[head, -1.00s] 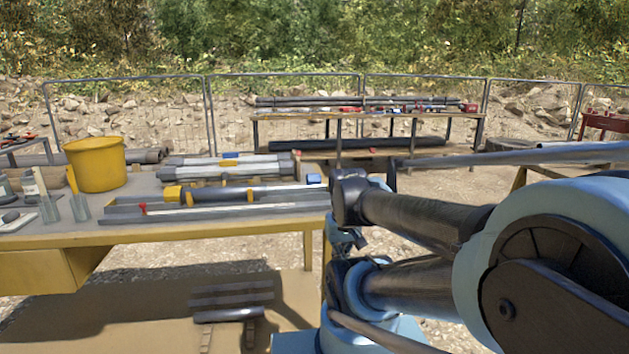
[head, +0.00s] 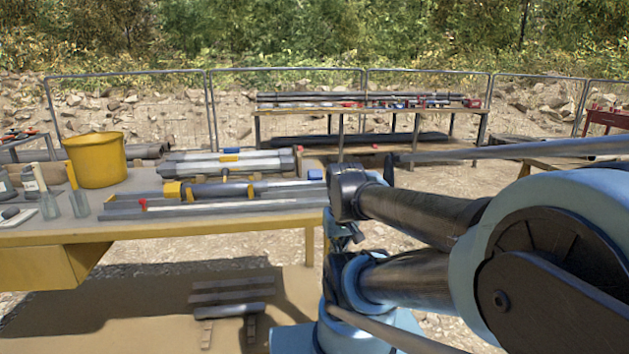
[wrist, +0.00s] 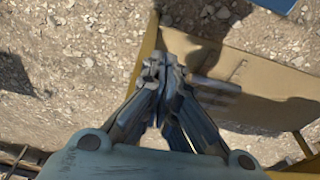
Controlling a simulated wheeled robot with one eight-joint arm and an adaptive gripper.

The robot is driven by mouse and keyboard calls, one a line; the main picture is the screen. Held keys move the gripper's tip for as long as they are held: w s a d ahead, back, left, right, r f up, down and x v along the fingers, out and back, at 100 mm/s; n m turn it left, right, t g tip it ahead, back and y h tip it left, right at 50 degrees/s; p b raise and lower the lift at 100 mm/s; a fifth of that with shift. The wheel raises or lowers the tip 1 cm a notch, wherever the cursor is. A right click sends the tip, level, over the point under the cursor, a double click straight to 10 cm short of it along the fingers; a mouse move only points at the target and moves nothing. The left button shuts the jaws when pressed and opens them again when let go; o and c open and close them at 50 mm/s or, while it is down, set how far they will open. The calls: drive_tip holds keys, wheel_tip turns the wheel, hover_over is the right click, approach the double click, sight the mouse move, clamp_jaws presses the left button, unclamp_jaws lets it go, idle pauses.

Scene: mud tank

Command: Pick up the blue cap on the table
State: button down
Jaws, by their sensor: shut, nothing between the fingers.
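A small blue cap (head: 315,174) sits at the right end of the yellow table (head: 250,222), by the ends of the pipes and just left of my arm. My gripper shows in the wrist view (wrist: 160,68) with its fingers together and nothing between them. It points down over gravel and a tan board. The cap is not seen in the wrist view. In the head view my arm hides most of the gripper.
Several grey pipes (head: 225,208) lie along the table, with another blue piece (head: 230,151) on one behind. A yellow bucket (head: 96,160) and hand tools stand at the left. A rack of pipes (head: 350,108) stands farther back.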

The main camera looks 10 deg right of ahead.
drive_tip(key=c, duration=2.4)
unclamp_jaws()
drive_tip(key=c, duration=1.8)
unclamp_jaws()
drive_tip(key=shift+s+r, duration=0.25)
drive_tip(key=shift+c, duration=0.2)
drive_tip(key=o, duration=0.9)
drive_tip(key=r, duration=0.1)
drive_tip(key=w+r+n, duration=0.1)
drive_tip(key=shift+r, duration=0.3)
drive_tip(key=shift+c, duration=0.2)
drive_tip(key=w+r+n, duration=0.2)
drive_tip(key=w+r, duration=0.2)
drive_tip(key=w+r+n, duration=0.2)
drive_tip(key=w+r, duration=0.3)
drive_tip(key=w+r+n+g, duration=0.1)
drive_tip(key=w+r+n, duration=0.2)
drive_tip(key=w+r, duration=0.2)
drive_tip(key=shift+r, duration=0.15)
wheel_tip(320, 180, up, 10)
drive_tip(key=n+g, duration=0.1)
drive_tip(key=n, duration=0.9)
hover_over(313, 170)
drive_tip(key=f, duration=1.2)
drive_tip(key=shift+d, duration=0.2)
drive_tip(key=shift+a+f, duration=0.15)
drive_tip(key=shift+f, duration=2.5)
